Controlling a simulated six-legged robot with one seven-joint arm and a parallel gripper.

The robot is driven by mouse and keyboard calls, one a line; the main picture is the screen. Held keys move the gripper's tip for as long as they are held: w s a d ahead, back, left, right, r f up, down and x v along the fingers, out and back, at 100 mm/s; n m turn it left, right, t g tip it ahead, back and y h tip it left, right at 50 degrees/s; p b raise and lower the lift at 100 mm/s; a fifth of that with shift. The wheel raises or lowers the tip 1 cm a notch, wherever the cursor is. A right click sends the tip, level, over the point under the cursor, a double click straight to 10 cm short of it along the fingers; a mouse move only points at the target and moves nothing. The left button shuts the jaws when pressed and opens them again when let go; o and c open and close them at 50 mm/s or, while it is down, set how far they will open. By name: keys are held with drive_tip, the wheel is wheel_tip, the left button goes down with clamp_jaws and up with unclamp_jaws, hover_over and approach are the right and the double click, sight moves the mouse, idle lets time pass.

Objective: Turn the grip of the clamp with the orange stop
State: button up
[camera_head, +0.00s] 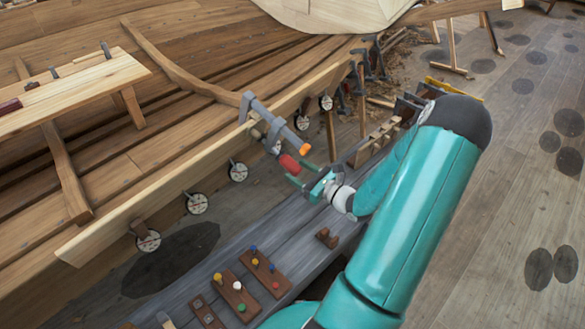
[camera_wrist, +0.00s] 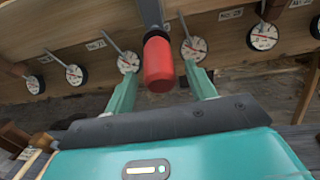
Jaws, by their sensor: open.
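The clamp (camera_head: 262,117) is a grey bar clamp on the edge of the hull plank, with an orange stop (camera_head: 304,149) at the end of its bar. Its red grip (camera_head: 289,163) hangs below the bar and points toward my gripper. My gripper (camera_head: 299,173) is open, with the grip just at its fingertips. In the wrist view the red grip (camera_wrist: 158,66) shows centred between the two teal fingers, with a gap on each side. The orange stop is not visible in the wrist view.
Several round dials (camera_head: 238,172) hang along the plank's lower edge, also behind the fingers in the wrist view (camera_wrist: 193,49). Below is a grey bench (camera_head: 215,262) with pegged wooden blocks (camera_head: 236,296). More dark clamps (camera_head: 372,62) stand farther along the hull. Open floor lies right.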

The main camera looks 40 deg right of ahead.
drive_tip(key=shift+w+a, duration=0.2)
drive_tip(key=shift+w, duration=1.25)
drive_tip(key=c, duration=1)
drive_tip(key=shift+a+m+y, duration=0.1)
drive_tip(key=shift+m+y, duration=2)
drive_tip(key=shift+m, duration=0.1)
drive_tip(key=shift+s+a+m+y, duration=0.1)
drive_tip(key=shift+s+m+y, duration=0.05)
drive_tip(key=shift+m+y, duration=1.45)
drive_tip(key=shift+m, duration=0.8)
